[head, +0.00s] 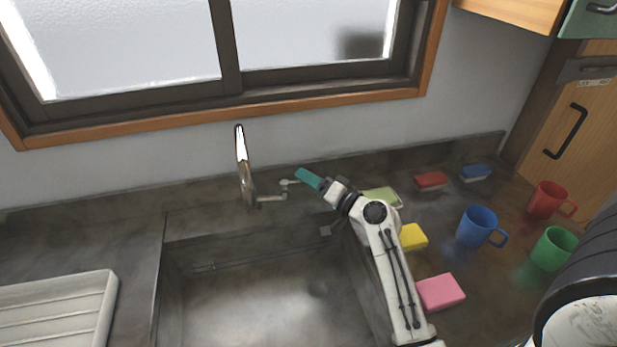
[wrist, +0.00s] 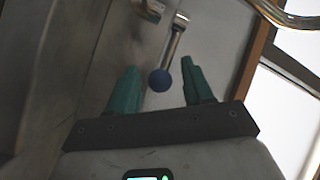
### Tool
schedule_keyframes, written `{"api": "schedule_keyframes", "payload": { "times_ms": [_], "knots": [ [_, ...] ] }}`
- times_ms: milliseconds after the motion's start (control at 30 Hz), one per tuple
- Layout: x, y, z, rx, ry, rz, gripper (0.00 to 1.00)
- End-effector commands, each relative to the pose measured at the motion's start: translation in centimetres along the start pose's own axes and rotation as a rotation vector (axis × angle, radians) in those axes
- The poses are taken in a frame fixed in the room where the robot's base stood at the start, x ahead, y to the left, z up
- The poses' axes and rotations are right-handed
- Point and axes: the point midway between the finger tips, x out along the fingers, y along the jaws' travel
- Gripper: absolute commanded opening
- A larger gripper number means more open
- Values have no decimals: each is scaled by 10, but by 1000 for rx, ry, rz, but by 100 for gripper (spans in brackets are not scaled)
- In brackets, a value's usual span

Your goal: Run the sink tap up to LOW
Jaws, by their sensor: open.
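The sink tap (head: 244,168) stands upright behind the sink, with a tall metal spout and a short lever (head: 271,198) pointing right from its base. In the wrist view the lever (wrist: 175,42) is a metal rod ending in a blue ball knob (wrist: 160,80). My gripper (head: 304,176) has teal fingers and is just right of the lever's end in the head view. In the wrist view my gripper (wrist: 158,68) is open, and the knob shows between its fingers with a gap on both sides. I cannot tell its exact depth. No water is visible from the spout.
The sink basin (head: 255,300) lies below, empty. A ribbed white tray (head: 60,310) is at left. Right of my arm are yellow (head: 413,237) and pink (head: 441,292) sponges and blue (head: 478,226), red (head: 546,199) and green (head: 553,248) mugs. A window (head: 230,50) is behind.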

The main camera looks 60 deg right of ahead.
Motion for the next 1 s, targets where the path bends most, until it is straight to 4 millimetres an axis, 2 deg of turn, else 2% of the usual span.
{"api": "schedule_keyframes", "payload": {
  "times_ms": [133,400,900,1000],
  "knots": [
    [7,0,0,0,0,1,51],
    [7,0,0,-1,0,1,50],
    [7,1,0,0,-1,3,2],
    [7,2,1,-1,-1,3,0]
  ]
}}
